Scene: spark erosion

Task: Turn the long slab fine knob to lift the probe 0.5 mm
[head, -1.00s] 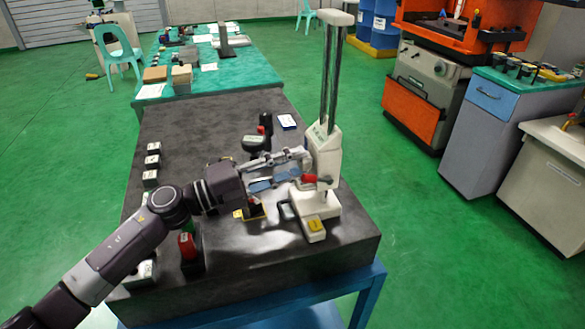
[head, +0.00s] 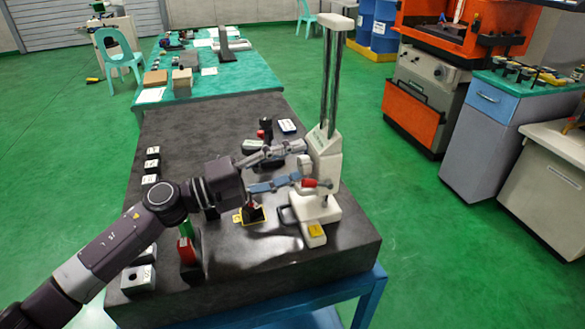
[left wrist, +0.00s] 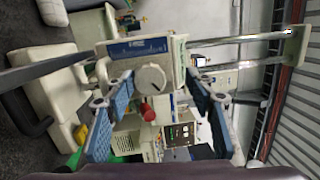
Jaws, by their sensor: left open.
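The white gauge (head: 326,150) with two tall columns stands on the right of the dark slab (head: 215,120). A pale round knob (left wrist: 150,79) on its body faces me in the left wrist view; it also shows in the head view (head: 305,164). A red part (left wrist: 147,112) sits beside the knob. My left gripper (head: 303,163) is open, with its blue-padded fingers apart on either side of the knob. I cannot tell whether either finger touches it. The probe tip is too small to make out. My right gripper is not in view.
A red-and-green object (head: 187,250) stands near my left arm. A small yellow-edged piece (head: 250,215) lies left of the gauge base. White blocks (head: 152,165) line the slab's left side. The slab's back left is clear.

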